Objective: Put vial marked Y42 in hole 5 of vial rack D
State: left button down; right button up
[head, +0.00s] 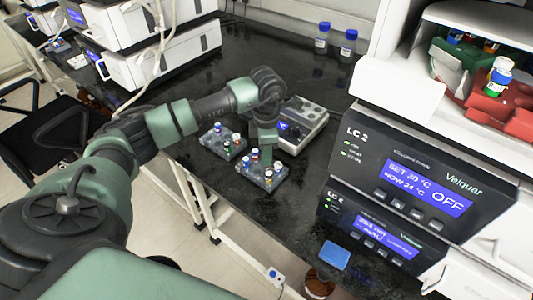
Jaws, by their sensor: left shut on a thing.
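Two small grey vial racks stand on the dark bench, a nearer one (271,184) and one further left (212,149). Each holds several small vials with coloured or white caps. Their letters, hole numbers and vial marks are too small to read, so I cannot tell which is rack D or which vial is Y42. My left gripper (264,148) points down over the back of the nearer rack. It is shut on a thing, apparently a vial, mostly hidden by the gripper. I cannot tell whether that vial is in a hole. My right gripper is out of view.
A grey device with a small screen (304,124) stands just behind the nearer rack. The LC 2 units (420,170) stand at the right, with red and green racks (498,112) above. Two blue-capped bottles (348,46) stand at the back. A blue pad (334,256) lies near the front.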

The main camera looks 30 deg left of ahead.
pick_arm(q)
jog(key=c, duration=0.9)
grip_release()
jog(key=shift+r+p, duration=1.9)
jog(key=shift+r, duration=1.15)
